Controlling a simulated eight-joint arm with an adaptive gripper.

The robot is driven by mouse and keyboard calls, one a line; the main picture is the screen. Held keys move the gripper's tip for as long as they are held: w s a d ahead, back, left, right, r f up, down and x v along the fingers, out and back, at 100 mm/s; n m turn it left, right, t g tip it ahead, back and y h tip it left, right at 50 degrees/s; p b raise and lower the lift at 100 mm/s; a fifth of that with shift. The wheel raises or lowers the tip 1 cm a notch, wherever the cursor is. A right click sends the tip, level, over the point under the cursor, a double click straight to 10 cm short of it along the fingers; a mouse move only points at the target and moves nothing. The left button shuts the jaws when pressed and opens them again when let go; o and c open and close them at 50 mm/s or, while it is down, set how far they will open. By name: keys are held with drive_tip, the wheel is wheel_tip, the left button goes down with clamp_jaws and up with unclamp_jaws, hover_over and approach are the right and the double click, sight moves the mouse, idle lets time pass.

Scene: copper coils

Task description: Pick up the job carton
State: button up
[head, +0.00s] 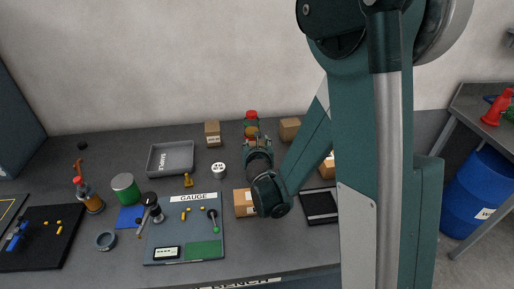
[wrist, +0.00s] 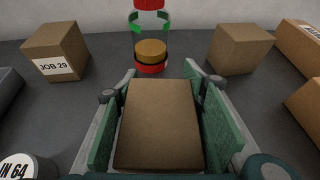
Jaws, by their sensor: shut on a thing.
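My gripper (wrist: 162,82) is shut on a plain brown carton (wrist: 158,125), with a green pad along each side. No label shows on the face I see. In the head view my gripper (head: 253,143) points away over the bench, and the held carton is mostly hidden there. A separate brown carton with a white "JOB 29" label (wrist: 55,52) stands upright to the left, apart from my gripper; in the head view it is the small carton (head: 212,134) at the back.
A clear bottle with a red cap (wrist: 151,40) stands just beyond my gripper. Another carton (wrist: 240,48) stands right of it. A white-topped cylinder (head: 219,170), a grey SAMPLE tray (head: 152,160) and the GAUGE board (head: 165,225) lie left. A carton (head: 243,203) sits beside my wrist.

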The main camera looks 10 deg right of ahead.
wheel_tip(320, 180, up, 10)
drive_tip(key=p, duration=0.2)
drive_tip(key=shift+p, duration=0.35)
drive_tip(key=shift+f, duration=0.1)
idle(0.6)
drive_tip(key=w+a+r+n+y+p, duration=0.1)
drive_tip(key=a+r+n+y, duration=0.1)
drive_tip(key=a, duration=1.7)
drive_tip(key=w+a+r+n+y+p, duration=0.1)
drive_tip(key=a+r+n+y, duration=0.1)
drive_tip(key=a, duration=1.7)
drive_tip(key=n+y, duration=0.1)
drive_tip(key=y, duration=0.1)
drive_tip(key=shift+w+a+r+n+g+y, duration=0.2)
drive_tip(key=shift+w+a+n+g+y, duration=0.15)
drive_tip(key=shift+n+g+y, duration=0.05)
wheel_tip(320, 180, down, 6)
drive_tip(key=shift+f+b, duration=0.15)
drive_tip(key=shift+b, duration=0.25)
drive_tip(key=shift+f+b, duration=0.4)
drive_tip(key=shift+f, duration=1.5)
